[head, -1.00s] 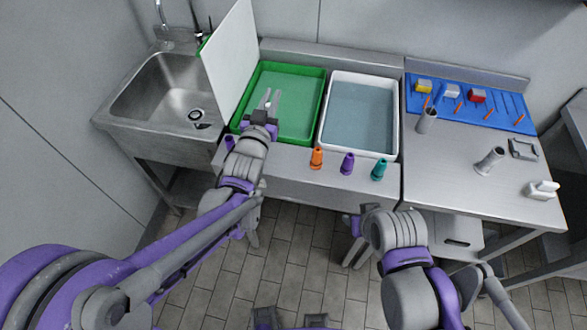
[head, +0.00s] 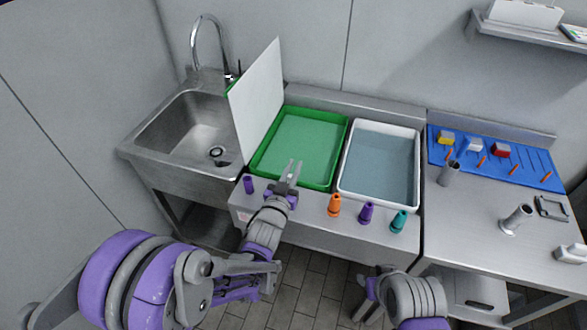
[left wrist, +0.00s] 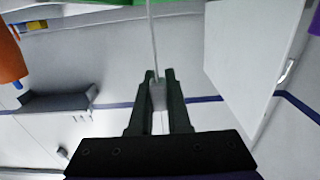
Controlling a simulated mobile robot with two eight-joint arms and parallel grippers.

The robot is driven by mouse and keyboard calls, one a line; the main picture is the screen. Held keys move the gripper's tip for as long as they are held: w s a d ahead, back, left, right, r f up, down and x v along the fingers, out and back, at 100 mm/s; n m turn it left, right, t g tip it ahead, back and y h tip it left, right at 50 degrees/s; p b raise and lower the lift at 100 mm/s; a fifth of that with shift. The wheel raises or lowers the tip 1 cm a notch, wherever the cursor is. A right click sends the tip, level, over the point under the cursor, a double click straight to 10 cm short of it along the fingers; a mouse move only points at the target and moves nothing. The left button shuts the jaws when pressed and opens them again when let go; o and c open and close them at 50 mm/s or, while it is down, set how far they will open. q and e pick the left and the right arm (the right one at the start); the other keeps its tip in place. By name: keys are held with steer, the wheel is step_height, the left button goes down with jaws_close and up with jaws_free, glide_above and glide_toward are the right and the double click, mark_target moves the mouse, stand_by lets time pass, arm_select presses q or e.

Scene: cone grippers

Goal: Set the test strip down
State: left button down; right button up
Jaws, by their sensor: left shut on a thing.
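My left gripper (head: 293,170) is above the bench near the front edge of the green tray (head: 262,166). In the left wrist view its fingers (left wrist: 158,88) are shut on a thin pale strip (left wrist: 153,40), which reaches away from the fingertips toward a green edge at the top. I take it to be the test strip; it is too small to make out in the head view. My right arm is low at the bottom right, in front of the bench, and its jaws cannot be made out clearly.
A white tray of bluish liquid (head: 346,196) stands right of the green one. A white panel (head: 257,95) stands between sink (head: 165,130) and green tray. Purple (head: 249,185), orange (head: 334,205), purple (head: 366,213) and teal (head: 399,221) cones line the front edge.

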arm_select(q)
steer(key=shift+f, duration=0.1)
steer(key=shift+f, duration=0.15)
steer(key=c, duration=0.9)
jaws_free()
